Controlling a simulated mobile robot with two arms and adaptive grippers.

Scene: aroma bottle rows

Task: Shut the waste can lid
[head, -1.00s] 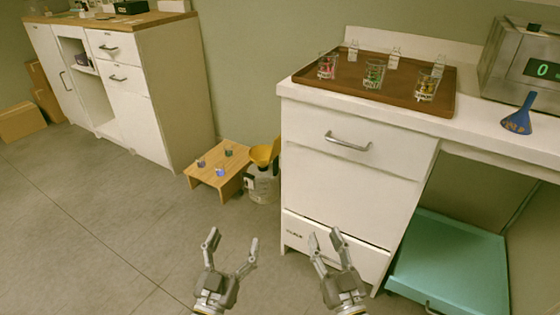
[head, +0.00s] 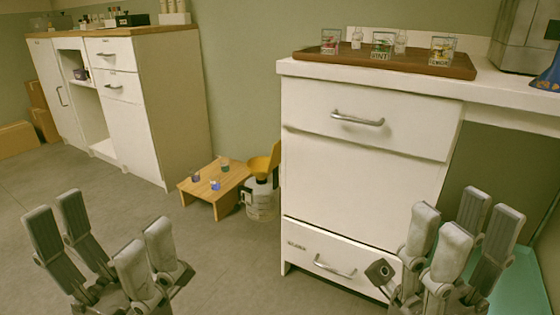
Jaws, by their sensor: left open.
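The waste can (head: 261,205) is a small, pale metal-looking container on the floor, between a low wooden stool and the white cabinet. Its yellow lid (head: 273,158) stands raised and tilted at the top, against the cabinet side. A yellow funnel-like part (head: 258,168) sits over the can's mouth. My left gripper (head: 103,235) is open and empty at the lower left, nearer to me and apart from the can. My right gripper (head: 463,230) is open and empty in front of the white cabinet, also apart from the can.
The low stool (head: 214,181) holds several small bottles, left of the can. The white cabinet (head: 360,175) with drawers stands close on its right; a brown tray (head: 400,64) with glasses is on top. A second cabinet (head: 160,110) stands at the left. Floor before the can is clear.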

